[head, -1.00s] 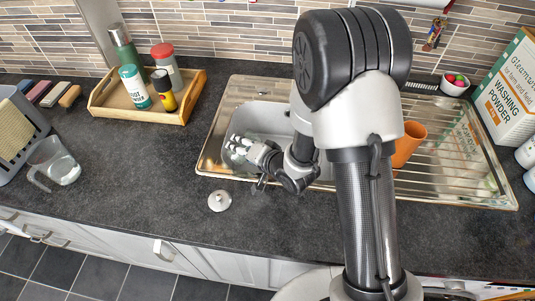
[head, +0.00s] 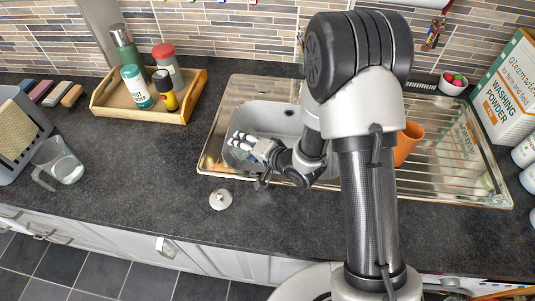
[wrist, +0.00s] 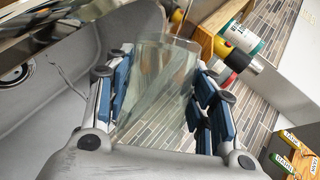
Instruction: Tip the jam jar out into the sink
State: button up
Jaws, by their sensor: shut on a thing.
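The jam jar (wrist: 158,85) is clear glass and sits between the fingers of my gripper in the wrist view. No contents show clearly in it, and I cannot tell its exact tilt. In the head view my gripper (head: 243,144) is shut on it, low over the left part of the sink basin (head: 272,120), near the front-left rim. The jar is hard to make out there, partly hidden by the fingers. The sink wall and its drain also show at the left of the wrist view (wrist: 50,85).
A wooden tray (head: 110,110) with bottles and tubs stands left of the sink. A small round pale lid-like piece (head: 220,200) lies in front. An orange cup (head: 407,143) stands on the drainer (head: 450,165). A glass jug (head: 62,163) is at far left. Counter between is clear.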

jog(key=shift+d+f+m+y, duration=0.15)
jog(key=shift+f+m+y, duration=0.15)
jog(key=shift+m, duration=0.1)
dwell(0.6)
jog(key=shift+w+d+f+y, duration=0.1)
jog(key=shift+w+d+y, duration=0.1)
jog(key=shift+y, duration=0.1)
jog(key=shift+w+d+f+m+g+y+p, duration=0.15)
jog(key=shift+f+m+g+y+p, duration=0.1)
jog(key=shift+m+y, duration=0.2)
jog(key=shift+s+d+f+m+g+y+p, duration=0.15)
jog(key=shift+f+m+y, duration=0.15)
jog(key=shift+m, duration=0.25)
dwell(1.2)
jog(key=shift+w+d+r+m+y+p, duration=0.1)
jog(key=shift+w+r+m+y+p, duration=0.1)
jog(key=shift+r+m+y+p, duration=0.15)
dwell(0.3)
